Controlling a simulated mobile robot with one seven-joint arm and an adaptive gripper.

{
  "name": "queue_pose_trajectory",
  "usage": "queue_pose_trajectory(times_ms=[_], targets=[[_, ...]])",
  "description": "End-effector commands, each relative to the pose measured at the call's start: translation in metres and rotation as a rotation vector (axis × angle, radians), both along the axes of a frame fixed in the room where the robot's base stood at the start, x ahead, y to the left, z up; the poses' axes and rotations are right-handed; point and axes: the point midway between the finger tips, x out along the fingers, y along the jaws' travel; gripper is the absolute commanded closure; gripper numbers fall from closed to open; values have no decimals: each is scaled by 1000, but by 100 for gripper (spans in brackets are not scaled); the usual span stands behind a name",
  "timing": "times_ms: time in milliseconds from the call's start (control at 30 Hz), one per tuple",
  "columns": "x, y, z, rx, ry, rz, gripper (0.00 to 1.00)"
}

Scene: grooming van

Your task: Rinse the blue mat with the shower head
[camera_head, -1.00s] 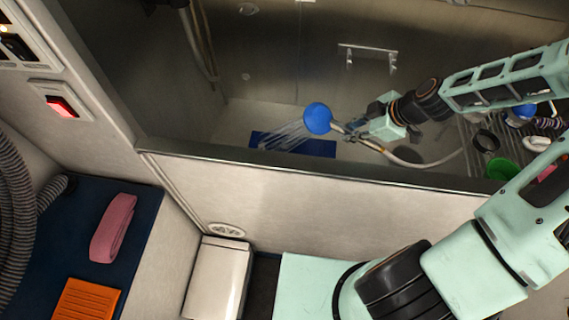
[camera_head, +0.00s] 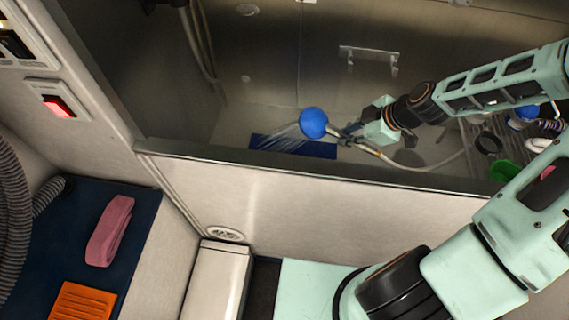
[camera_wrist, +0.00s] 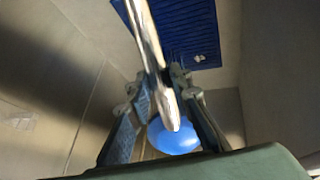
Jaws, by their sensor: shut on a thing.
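The blue shower head (camera_head: 313,123) is held over the tub by my gripper (camera_head: 350,132), which is shut on its handle. Streams of water (camera_head: 285,133) run from the head down and to the left, towards the blue mat. The blue mat (camera_head: 318,150) lies flat on the tub floor, its near edge partly hidden by the tub's front wall. In the wrist view, the metal handle (camera_wrist: 148,40) passes between my gripper's fingers (camera_wrist: 165,105). The head (camera_wrist: 175,138) is below it, and the ribbed mat (camera_wrist: 185,25) shows at the top with a small pale spot on it.
The tub's front wall (camera_head: 330,178) stands between my base and the mat. A hose (camera_head: 410,165) trails right from the handle. A rack (camera_head: 480,130) with a green bowl (camera_head: 502,171) is at the right. A pink towel (camera_head: 109,232) and orange item (camera_head: 82,302) lie on the left counter.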

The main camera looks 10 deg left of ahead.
Motion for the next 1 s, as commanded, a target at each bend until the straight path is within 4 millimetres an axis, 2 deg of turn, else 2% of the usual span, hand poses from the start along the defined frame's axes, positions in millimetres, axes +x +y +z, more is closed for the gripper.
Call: queue_pose_trajectory(times_ms=[267,600,1000], targets=[[0,-1,1,0,0,0,100],[0,-12,1,1,0,-1,100],[0,-6,0,0,0,2,100]])
